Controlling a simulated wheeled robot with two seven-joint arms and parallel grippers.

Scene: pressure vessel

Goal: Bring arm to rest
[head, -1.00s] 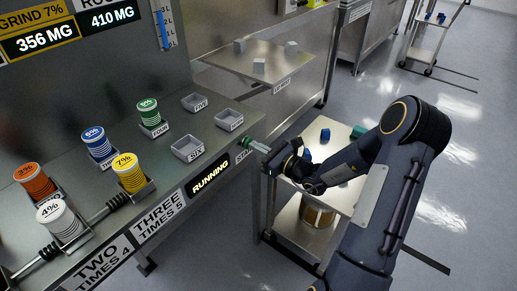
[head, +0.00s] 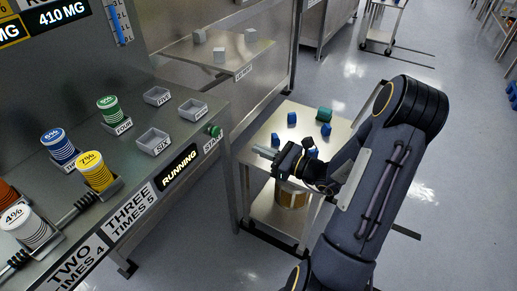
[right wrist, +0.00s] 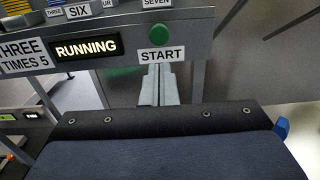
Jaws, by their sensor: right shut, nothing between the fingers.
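My right arm comes in from the lower right in the head view. Its gripper (head: 266,153) is shut and empty, in the air over the near-left part of the small cart, with its fingers toward the bench. The fingers also show in the right wrist view (right wrist: 160,84), pointing at the green START button (right wrist: 159,35). The button is on the bench's front edge in the head view (head: 215,131), with a clear gap to the fingertips. A lit RUNNING sign (head: 180,168) is left of it. My left gripper is not in view.
A steel cart (head: 272,116) with several blue blocks and a teal block (head: 324,114) stands under the right arm. The bench (head: 208,110) holds coloured canisters, including a green one (head: 111,111), and empty grey trays. Open floor (head: 455,190) lies to the right.

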